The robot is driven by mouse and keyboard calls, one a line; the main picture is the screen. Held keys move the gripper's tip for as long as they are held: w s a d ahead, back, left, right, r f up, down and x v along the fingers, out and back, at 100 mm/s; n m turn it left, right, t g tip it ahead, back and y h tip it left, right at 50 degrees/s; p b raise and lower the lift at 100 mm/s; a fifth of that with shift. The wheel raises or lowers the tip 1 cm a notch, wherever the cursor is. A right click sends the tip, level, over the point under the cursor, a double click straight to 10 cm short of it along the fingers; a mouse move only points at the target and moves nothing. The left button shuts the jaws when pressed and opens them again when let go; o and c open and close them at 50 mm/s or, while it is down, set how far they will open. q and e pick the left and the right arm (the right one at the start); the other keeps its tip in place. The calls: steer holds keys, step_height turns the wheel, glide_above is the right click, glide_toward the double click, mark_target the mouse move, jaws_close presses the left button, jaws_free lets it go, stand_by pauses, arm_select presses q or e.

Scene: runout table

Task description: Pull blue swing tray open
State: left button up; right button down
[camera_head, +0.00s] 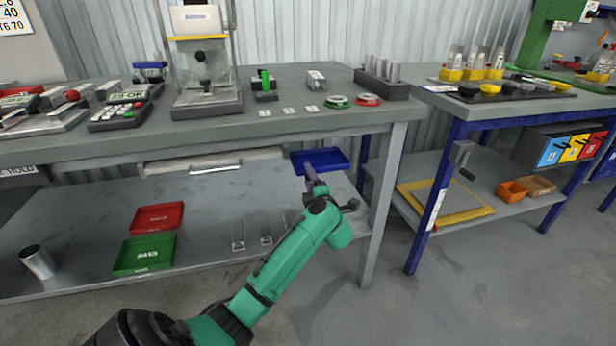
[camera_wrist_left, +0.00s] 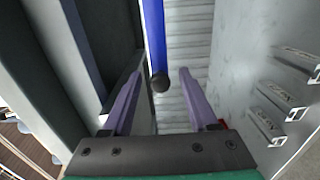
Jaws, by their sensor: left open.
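The blue swing tray (camera_head: 322,160) sits under the front edge of the grey workbench, at its right end. My left gripper (camera_head: 313,180), with purple fingers, is just in front of the tray. My right gripper is out of view.
The grey workbench (camera_head: 255,122) is above, with a drawer handle (camera_head: 216,168) left of the tray. The lower shelf (camera_head: 80,215) holds a red tray (camera_head: 158,217), a green tray (camera_head: 146,253) and a metal cup (camera_head: 37,262). A bench leg (camera_head: 383,200) stands right of my gripper.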

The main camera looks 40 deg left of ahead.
mark_target(320, 163)
arm_select(q)
steer(key=x, duration=0.3)
steer(key=shift+w+a, duration=0.15)
steer(key=shift+a, duration=0.1)
jaws_close()
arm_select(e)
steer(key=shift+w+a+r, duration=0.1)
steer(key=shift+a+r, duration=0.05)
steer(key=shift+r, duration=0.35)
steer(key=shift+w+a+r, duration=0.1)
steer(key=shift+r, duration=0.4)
arm_select(q)
steer(key=shift+d, duration=0.1)
